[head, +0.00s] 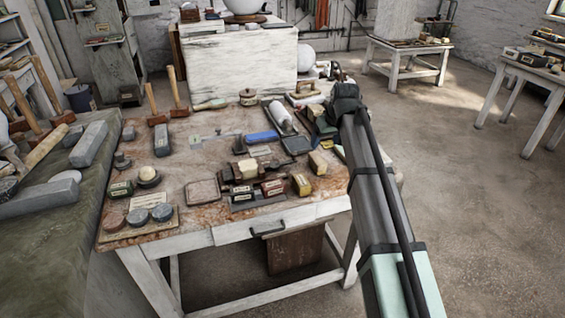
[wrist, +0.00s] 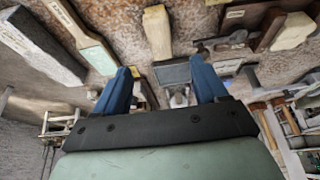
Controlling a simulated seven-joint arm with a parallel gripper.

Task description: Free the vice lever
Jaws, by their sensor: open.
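No vice lever can be made out for certain. On the worktable (head: 225,232), a dark tool (head: 228,176) sits with a cream block (head: 248,169) on it; it may be the vice. A similar dark tool with a cream block (wrist: 291,30) shows at the upper right of the wrist view. My gripper (wrist: 163,70) is open, with two blue fingers apart. Between and beyond the fingertips lies a dark flat tray (wrist: 173,72). A small grey thing behind the tray is too unclear to name. In the head view my arm hides the fingers, near the table's right side.
A white plinth (head: 240,68) stands behind. Open floor (head: 480,200) lies to the right.

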